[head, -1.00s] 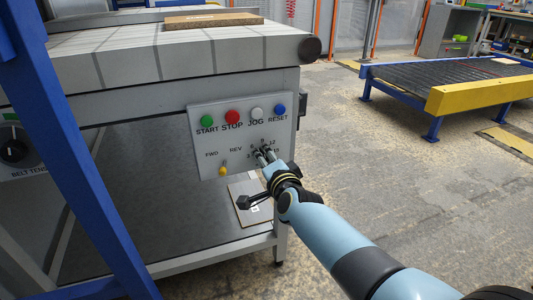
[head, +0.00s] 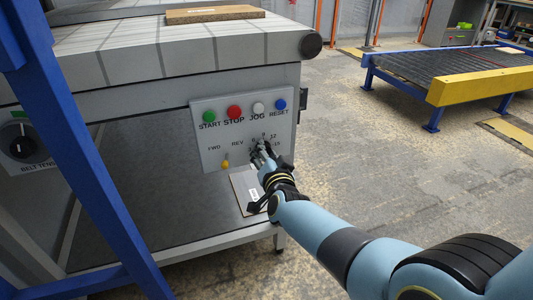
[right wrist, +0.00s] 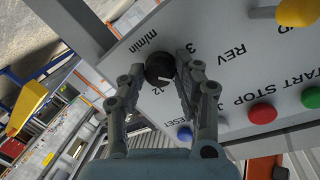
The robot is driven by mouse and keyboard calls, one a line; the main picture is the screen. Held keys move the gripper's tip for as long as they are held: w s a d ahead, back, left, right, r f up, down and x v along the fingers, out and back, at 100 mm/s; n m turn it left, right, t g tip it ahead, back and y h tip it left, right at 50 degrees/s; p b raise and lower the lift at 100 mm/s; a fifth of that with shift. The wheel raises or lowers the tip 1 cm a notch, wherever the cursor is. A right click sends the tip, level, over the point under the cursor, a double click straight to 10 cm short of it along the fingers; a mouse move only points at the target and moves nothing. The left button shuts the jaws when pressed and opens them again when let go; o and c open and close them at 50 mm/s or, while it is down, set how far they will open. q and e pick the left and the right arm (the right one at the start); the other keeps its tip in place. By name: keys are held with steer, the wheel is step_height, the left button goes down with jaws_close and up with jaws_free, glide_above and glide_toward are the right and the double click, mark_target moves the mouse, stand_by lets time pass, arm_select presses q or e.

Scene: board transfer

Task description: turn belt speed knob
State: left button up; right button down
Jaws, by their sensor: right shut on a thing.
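The belt speed knob (right wrist: 158,68) is a black round knob with a white pointer line, on the grey control panel (head: 215,128). In the right wrist view its line lies toward the 12 mark. My right gripper (right wrist: 169,63) is shut on the knob, one finger at each side of it. In the head view the right gripper (head: 262,156) sits at the panel's lower right and hides most of the knob. My left gripper is in neither view.
Green START (head: 209,117), red STOP (head: 234,112), white JOG (head: 258,108) and blue RESET (head: 280,104) buttons line the panel top. A yellow FWD/REV lever (head: 225,164) is left of the gripper. A board (head: 214,14) lies on the conveyor above. A blue post (head: 75,150) stands at left.

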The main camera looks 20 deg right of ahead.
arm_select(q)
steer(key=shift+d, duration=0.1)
arm_select(e)
steer(key=c, duration=1)
jaws_free()
steer(key=shift+a, duration=0.1)
steer(key=shift+o, duration=0.3)
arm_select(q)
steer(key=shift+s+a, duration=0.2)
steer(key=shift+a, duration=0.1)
